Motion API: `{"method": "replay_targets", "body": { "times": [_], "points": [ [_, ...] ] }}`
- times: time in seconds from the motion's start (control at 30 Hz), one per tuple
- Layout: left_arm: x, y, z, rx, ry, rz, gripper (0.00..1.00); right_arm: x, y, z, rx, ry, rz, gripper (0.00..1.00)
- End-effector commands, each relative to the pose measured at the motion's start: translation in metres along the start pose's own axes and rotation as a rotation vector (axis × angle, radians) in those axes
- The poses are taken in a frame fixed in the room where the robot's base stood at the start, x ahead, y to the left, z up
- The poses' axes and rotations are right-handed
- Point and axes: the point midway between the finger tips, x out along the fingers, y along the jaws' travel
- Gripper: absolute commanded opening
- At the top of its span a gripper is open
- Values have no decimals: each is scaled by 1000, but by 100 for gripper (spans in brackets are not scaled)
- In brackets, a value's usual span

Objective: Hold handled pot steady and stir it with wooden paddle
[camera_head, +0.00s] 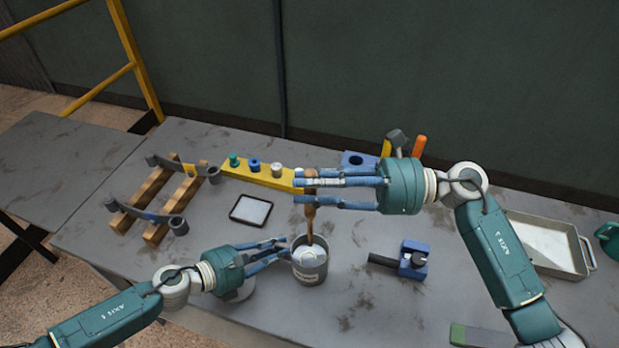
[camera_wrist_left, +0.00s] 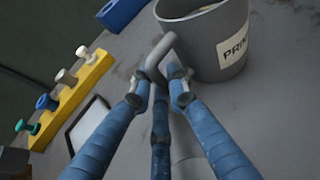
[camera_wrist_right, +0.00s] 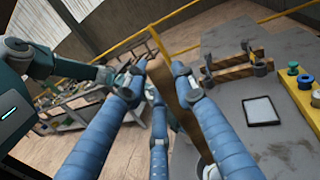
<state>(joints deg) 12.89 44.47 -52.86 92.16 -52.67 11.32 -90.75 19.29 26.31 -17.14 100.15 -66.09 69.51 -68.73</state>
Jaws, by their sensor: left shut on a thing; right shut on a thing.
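The grey handled pot (camera_head: 311,268) stands upright on the table and holds a pale content. Its handle (camera_wrist_left: 161,50) shows in the left wrist view, with a label on the pot wall (camera_wrist_left: 205,42). My left gripper (camera_head: 286,248) is shut on the handle at the pot's left side; it also shows in the left wrist view (camera_wrist_left: 162,85). The wooden paddle (camera_head: 310,222) stands near upright with its lower end inside the pot. My right gripper (camera_head: 306,188) is shut on the paddle's upper part. In the right wrist view the paddle (camera_wrist_right: 180,95) lies between the fingers. The paddle's tip is hidden.
A yellow block (camera_head: 240,172) with several coloured knobs lies behind the pot. A blue clamp-like tool (camera_head: 412,260) lies right of the pot. A metal tray (camera_head: 545,245) is at far right.

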Motion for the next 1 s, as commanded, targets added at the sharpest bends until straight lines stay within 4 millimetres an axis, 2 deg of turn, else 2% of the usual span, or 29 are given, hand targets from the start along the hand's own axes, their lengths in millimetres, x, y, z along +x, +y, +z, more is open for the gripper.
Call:
{"method": "replay_targets", "body": {
  "times": [1.0],
  "points": [
    [0,0,1,-1,-2,0,0,0,0,-82,3,0,0,0]
  ]
}}
